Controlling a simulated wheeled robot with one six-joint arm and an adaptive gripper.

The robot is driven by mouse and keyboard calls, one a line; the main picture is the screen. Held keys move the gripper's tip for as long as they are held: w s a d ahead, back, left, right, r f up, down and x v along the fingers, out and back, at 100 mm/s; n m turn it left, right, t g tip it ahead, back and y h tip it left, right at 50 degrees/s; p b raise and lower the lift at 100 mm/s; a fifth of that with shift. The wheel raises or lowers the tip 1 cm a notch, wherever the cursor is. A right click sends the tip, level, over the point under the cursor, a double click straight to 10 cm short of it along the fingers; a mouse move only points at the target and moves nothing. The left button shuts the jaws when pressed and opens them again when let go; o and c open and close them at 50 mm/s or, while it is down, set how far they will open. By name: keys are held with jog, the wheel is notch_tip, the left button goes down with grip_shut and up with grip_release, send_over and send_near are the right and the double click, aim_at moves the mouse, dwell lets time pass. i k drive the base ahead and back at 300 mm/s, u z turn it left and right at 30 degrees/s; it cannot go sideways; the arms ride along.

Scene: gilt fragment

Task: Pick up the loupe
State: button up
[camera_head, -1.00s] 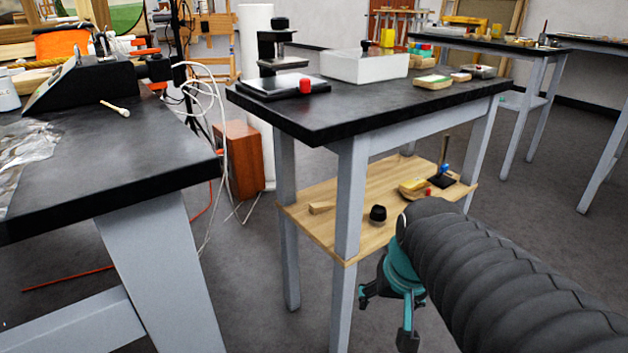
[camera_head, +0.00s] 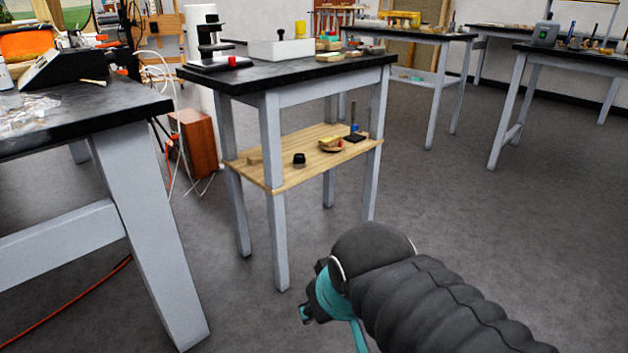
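A small black cup-shaped object that looks like the loupe (camera_head: 299,160) stands on the wooden lower shelf of the middle table, towards its front edge. My gripper (camera_head: 330,325) is in the lower middle of the view, in front of that table and well short of the shelf. Its teal and dark fingers are spread apart, with nothing seen between them. My black sleeved arm hides part of it, and the lower finger runs towards the bottom edge of the picture.
A black-topped table (camera_head: 110,112) stands close at left. Floor at right is clear.

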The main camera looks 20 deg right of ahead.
aim_at(300, 159)
jog(key=u, duration=0.8)
jog(key=i, duration=1.35)
jog(key=z, duration=0.8)
